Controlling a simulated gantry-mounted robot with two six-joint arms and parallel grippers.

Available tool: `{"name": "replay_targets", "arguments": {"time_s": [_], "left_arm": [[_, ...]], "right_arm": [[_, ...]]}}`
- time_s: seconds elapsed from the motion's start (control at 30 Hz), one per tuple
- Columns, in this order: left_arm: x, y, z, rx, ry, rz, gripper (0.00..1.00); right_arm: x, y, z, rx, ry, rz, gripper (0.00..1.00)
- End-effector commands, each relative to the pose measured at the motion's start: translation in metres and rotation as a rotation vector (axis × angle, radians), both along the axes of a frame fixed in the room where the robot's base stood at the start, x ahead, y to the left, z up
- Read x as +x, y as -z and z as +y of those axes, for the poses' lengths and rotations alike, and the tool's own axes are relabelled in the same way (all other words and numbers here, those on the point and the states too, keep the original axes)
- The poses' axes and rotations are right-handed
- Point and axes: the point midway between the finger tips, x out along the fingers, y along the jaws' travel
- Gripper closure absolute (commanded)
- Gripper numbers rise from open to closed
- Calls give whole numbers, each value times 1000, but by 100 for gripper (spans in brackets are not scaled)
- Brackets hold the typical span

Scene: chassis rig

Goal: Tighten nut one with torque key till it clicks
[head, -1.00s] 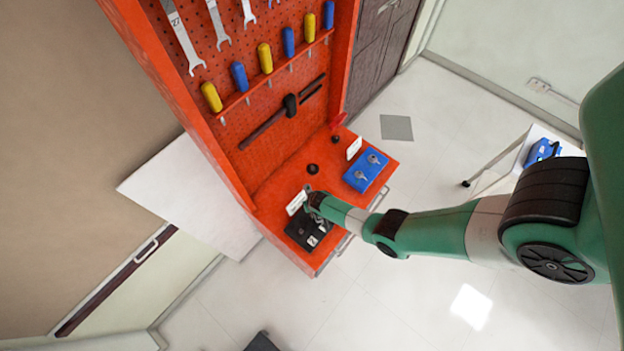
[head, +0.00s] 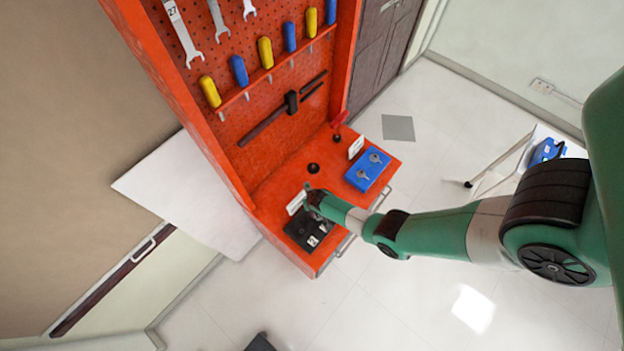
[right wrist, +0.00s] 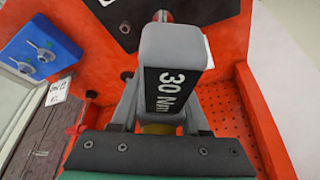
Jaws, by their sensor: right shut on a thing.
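In the right wrist view my right gripper (right wrist: 160,128) is shut on the grey torque key (right wrist: 205,48), which has a black label reading "30 Nm". The key points toward the black plate (right wrist: 110,14), which has a stud-like end on it at the top. Whether the key sits on a nut is hidden by the key itself. In the head view my right gripper (head: 315,199) is low over the back edge of the black plate (head: 298,233) on the red bench. Nut one cannot be made out clearly. My left gripper is not in view.
A blue block (head: 357,179) with two grey metal pieces lies on the red bench (head: 270,195), right of the plate. Small black knobs (head: 313,168) and white labels (head: 356,147) stand nearby. The red pegboard (head: 225,110) with wrenches and screwdrivers rises behind.

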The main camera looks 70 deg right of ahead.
Motion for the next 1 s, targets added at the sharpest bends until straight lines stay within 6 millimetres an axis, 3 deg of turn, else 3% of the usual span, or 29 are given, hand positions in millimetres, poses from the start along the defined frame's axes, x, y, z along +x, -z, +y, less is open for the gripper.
{"name": "replay_targets", "arguments": {"time_s": [0.03,0.07,1.0], "left_arm": [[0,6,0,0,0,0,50],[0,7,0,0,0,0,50],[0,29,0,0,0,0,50]], "right_arm": [[-11,15,6,17,5,23,100],[-11,15,6,17,8,22,100],[-9,9,1,11,282,12,100]]}}
